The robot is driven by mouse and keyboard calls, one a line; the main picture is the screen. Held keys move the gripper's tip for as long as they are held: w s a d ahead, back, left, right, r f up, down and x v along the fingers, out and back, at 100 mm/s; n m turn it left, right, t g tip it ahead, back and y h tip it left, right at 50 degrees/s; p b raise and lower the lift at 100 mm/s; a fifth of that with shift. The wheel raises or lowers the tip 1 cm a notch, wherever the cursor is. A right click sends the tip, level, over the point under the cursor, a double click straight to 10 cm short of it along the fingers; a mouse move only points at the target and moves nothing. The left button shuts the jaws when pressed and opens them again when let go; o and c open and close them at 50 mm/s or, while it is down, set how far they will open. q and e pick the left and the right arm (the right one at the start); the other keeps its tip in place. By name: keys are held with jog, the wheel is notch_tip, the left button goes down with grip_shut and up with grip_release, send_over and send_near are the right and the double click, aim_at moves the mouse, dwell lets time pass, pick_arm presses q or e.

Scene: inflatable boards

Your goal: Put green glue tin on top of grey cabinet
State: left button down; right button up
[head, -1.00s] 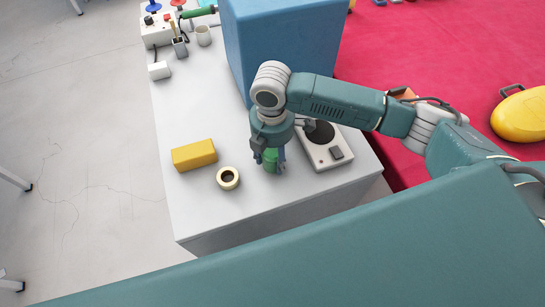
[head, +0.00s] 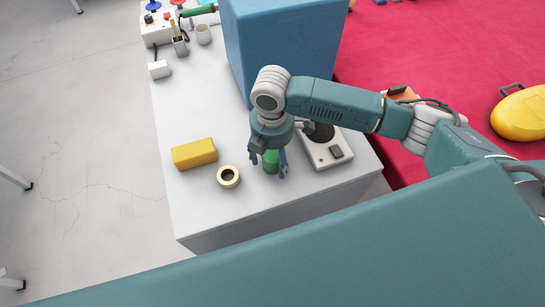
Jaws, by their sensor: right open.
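The green glue tin (head: 271,159) stands upright on a light grey top (head: 215,215), near its front end. The body below this top has a darker grey front; I cannot tell whether it is the grey cabinet, and no other grey cabinet shows clearly. My right gripper (head: 269,167) points down over the tin, open, with one finger on each side of it. The gripper's body hides the upper part of the tin. I cannot tell whether a finger touches it. My left gripper is not in view.
A cream tape roll (head: 228,177) and a yellow block (head: 195,154) lie left of the tin. A white device with a dark round plate (head: 327,157) is close on the right. A large blue block (head: 275,45) stands behind. The front left of the top is clear.

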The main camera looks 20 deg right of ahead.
aim_at(272, 153)
notch_tip(272, 153, up, 12)
jog(key=shift+w+b, duration=0.1)
jog(key=shift+b, duration=0.8)
jog(key=shift+f, duration=0.1)
